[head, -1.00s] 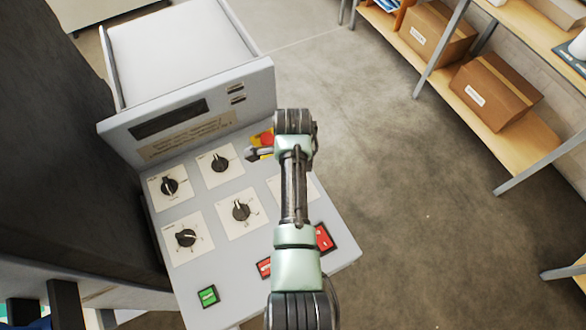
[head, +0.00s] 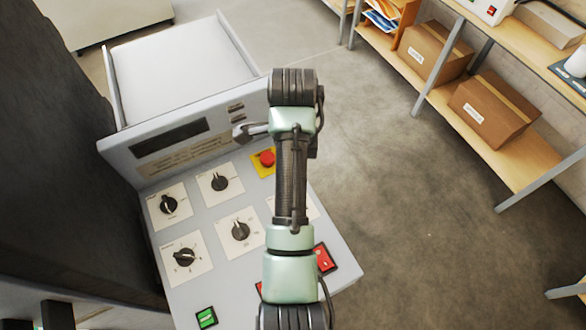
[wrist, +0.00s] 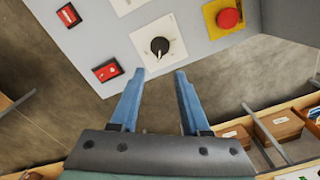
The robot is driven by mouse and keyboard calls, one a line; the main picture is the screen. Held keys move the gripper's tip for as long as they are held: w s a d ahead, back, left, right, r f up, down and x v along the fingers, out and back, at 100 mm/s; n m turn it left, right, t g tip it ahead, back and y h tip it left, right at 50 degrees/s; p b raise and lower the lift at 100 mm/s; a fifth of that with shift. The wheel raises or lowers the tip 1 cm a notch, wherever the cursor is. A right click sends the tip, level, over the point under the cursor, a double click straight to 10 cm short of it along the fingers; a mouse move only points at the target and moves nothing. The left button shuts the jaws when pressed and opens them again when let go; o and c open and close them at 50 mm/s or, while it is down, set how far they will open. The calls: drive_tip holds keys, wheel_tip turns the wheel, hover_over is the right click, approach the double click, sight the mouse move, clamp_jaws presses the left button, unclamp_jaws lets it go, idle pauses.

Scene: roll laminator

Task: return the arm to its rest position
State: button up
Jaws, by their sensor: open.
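My arm (head: 291,180) reaches up the middle of the head view, over the right side of the laminator's control panel (head: 215,268). In the head view my gripper is mostly hidden behind the arm's far end. In the wrist view my gripper (wrist: 157,74) shows two blue fingers, apart, with nothing between them. Past the fingertips are a black knob (wrist: 160,46) on a white plate and the panel's edge. The red emergency button (wrist: 228,18) on its yellow base is to the upper right there. It also shows in the head view (head: 267,158), left of my arm.
The panel carries several black knobs (head: 240,231), a green button (head: 206,318) and a red switch (head: 323,259). A white tray (head: 180,70) lies behind it. Shelves with cardboard boxes (head: 493,110) stand at the right. The floor (head: 410,200) between is clear.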

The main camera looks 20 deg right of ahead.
idle(0.4)
drive_tip(key=w+r+n+t+h+b, duration=0.2)
drive_tip(key=w+r+n+t+b, duration=0.4)
drive_tip(key=w+r+t, duration=0.4)
wheel_tip(320, 180, up, 13)
drive_tip(key=w+a+n+t, duration=0.2)
drive_tip(key=n+t, duration=0.3)
drive_tip(key=s+a+r+n+t+y+b, duration=0.1)
drive_tip(key=s+a+r+n+t+b, duration=0.1)
drive_tip(key=s+r+n+t, duration=0.3)
drive_tip(key=s+a+r+n+t+y+b, duration=0.1)
drive_tip(key=s+a+r+n+t, duration=0.4)
drive_tip(key=s+r, duration=0.8)
wheel_tip(320, 180, up, 7)
drive_tip(key=shift+a+f+n+t+b, duration=0.15)
drive_tip(key=shift+a+n+t+b, duration=0.2)
drive_tip(key=shift+t+b, duration=0.7)
